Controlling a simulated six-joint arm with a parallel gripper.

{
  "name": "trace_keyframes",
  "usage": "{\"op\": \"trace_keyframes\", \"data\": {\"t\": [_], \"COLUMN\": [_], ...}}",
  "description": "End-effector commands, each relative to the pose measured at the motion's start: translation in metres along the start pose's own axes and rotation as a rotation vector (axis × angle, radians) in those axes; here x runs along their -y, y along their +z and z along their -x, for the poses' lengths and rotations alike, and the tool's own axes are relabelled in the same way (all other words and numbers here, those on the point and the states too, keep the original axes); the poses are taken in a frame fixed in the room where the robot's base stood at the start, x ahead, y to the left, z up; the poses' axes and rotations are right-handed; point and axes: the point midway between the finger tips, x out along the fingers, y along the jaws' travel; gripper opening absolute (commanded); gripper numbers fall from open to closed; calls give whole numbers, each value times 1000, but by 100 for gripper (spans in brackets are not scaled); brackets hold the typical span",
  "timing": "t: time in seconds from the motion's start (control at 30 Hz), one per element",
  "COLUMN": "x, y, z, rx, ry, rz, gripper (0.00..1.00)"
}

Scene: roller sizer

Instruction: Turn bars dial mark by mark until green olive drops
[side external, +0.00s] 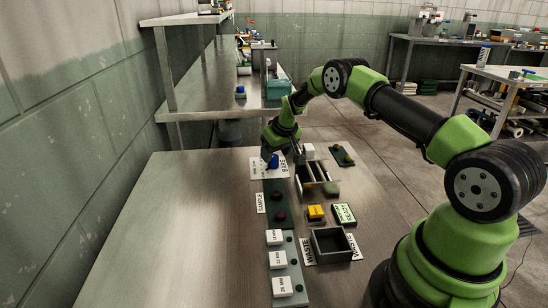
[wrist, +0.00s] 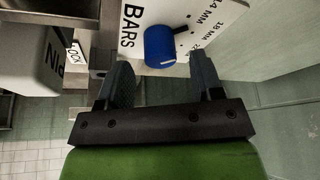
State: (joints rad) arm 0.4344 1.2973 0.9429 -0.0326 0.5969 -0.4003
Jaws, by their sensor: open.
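The blue bars dial (side external: 273,161) sits on a white plate marked BARS at the far end of the table. In the wrist view the dial (wrist: 160,46) is a blue knob with a dark pointer toward the millimetre marks on the plate (wrist: 205,14). My gripper (wrist: 160,68) is open, its fingers either side of and just short of the dial, with no visible contact. It also shows in the side view (side external: 283,153). The sizer (side external: 305,172) with its metal bars stands right of the dial. A greenish shape (side external: 331,188) shows at its near end; I cannot tell if it is the olive.
A dark green SAMPLE strip (side external: 270,190) holds dark round items. Nearer are a yellow block (side external: 316,212), a READY sign (side external: 344,213), a dark open bin (side external: 330,243) and white millimetre blocks (side external: 278,260). The table's left side is clear.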

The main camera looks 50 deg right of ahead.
Motion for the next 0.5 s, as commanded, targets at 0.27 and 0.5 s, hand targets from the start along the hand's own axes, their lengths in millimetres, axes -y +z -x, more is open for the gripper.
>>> {"op": "trace_keyframes", "data": {"t": [0.27,0.5], "x": [0,0], "y": [0,0], "z": [-23,-26], "rx": [1,1], "ry": [0,0], "rz": [1,1], "gripper": [60,60]}}
